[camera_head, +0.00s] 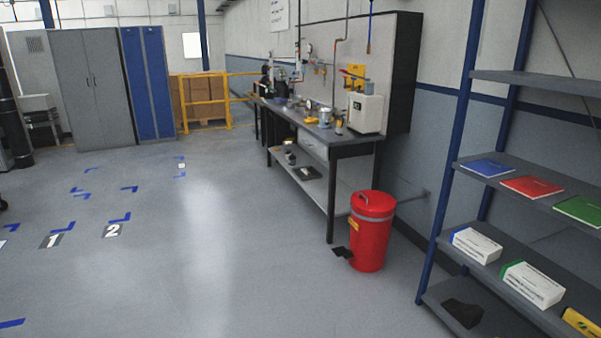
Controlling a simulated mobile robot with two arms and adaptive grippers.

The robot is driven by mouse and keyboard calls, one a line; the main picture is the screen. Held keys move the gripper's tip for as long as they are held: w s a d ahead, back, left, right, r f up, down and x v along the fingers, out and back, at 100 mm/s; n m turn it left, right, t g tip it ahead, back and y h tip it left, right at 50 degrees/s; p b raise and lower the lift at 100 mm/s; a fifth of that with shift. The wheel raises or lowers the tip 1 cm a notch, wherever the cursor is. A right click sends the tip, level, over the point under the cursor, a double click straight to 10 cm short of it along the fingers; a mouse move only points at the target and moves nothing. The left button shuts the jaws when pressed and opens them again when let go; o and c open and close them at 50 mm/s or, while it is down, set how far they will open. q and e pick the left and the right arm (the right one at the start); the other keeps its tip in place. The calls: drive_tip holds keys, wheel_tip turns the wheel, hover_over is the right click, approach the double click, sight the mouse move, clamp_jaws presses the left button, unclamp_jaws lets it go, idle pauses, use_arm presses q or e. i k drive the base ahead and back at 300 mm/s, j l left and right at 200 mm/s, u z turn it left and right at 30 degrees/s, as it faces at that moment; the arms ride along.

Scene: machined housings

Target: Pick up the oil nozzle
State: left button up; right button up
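I cannot pick out the oil nozzle for certain at this distance. A workbench (355,146) with a pegboard behind it stands along the right wall, well ahead of me. Thin hanging hoses or lines come down at the pegboard, one brownish (346,25) and one with a blue end (369,40). Small tools and fittings on the board and bench top are too small to name. Neither of my grippers is in view.
A red pedal bin (371,236) stands at the bench's near end. A shelf rack (473,190) with books and boxes is at the near right. Cabinets (92,85) and a yellow barrier (205,102) stand at the back. The grey floor (210,240) is open at centre and left.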

sight(339, 129)
drive_tip(key=i, duration=2.75)
drive_tip(key=i+z, duration=0.1)
drive_tip(key=i, duration=0.75)
drive_tip(key=i+j+z, duration=0.1)
drive_tip(key=i, duration=0.7)
drive_tip(key=j, duration=0.1)
